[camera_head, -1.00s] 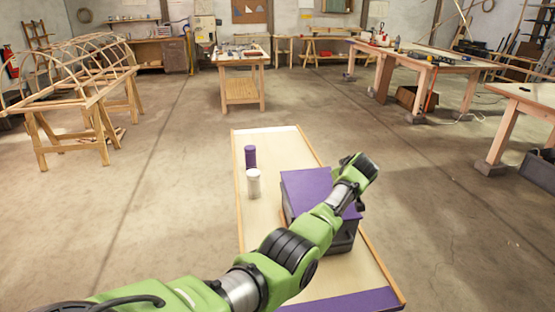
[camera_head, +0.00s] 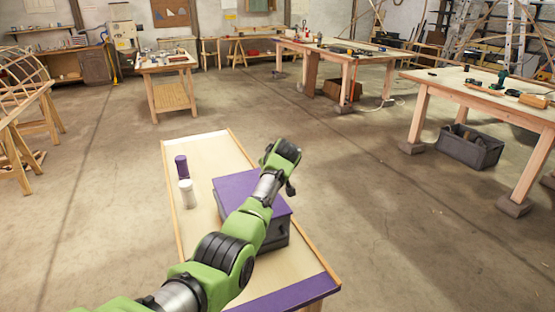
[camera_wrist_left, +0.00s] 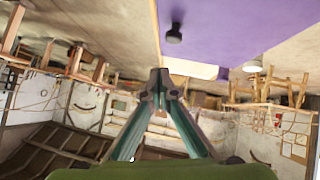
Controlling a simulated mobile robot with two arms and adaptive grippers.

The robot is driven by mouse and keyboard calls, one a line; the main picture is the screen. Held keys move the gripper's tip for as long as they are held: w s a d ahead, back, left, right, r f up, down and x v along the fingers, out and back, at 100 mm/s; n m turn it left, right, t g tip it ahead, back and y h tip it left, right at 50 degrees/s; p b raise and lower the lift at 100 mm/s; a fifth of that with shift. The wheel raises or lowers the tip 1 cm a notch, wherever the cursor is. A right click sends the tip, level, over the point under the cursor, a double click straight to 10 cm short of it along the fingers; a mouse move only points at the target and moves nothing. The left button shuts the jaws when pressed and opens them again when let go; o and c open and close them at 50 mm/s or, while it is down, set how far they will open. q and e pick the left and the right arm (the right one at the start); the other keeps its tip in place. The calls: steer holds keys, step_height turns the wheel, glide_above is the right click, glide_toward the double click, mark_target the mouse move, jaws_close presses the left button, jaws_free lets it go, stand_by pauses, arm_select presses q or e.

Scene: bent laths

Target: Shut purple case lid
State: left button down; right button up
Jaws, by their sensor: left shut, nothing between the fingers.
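The case (camera_head: 275,235) is a dark grey box with a purple lid (camera_head: 236,186) on the narrow table. The lid lies about flat over the box; my arm hides part of it, and I cannot tell whether it is fully closed. My left arm crosses over the case, its wrist past the lid's far right side; its fingers are hidden in the head view. In the left wrist view my left gripper (camera_wrist_left: 160,78) is shut and empty. A purple surface, probably the lid (camera_wrist_left: 235,30), with a dark round knob shows beyond the fingers. My right gripper is not in view.
The narrow table (camera_head: 205,145) has a purple strip (camera_head: 290,296) at its near end. A purple bottle (camera_head: 181,166) and a white bottle (camera_head: 187,193) stand left of the case. Workbenches stand farther off, with a dark crate (camera_head: 468,147) under the right one. The floor around the table is clear.

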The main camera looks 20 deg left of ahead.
arm_select(q)
steer(key=b+v, duration=0.1)
steer(key=v, duration=0.7)
steer(key=shift+w+d+b, duration=0.25)
steer(key=shift+d+b, duration=0.05)
steer(key=shift+d, duration=0.05)
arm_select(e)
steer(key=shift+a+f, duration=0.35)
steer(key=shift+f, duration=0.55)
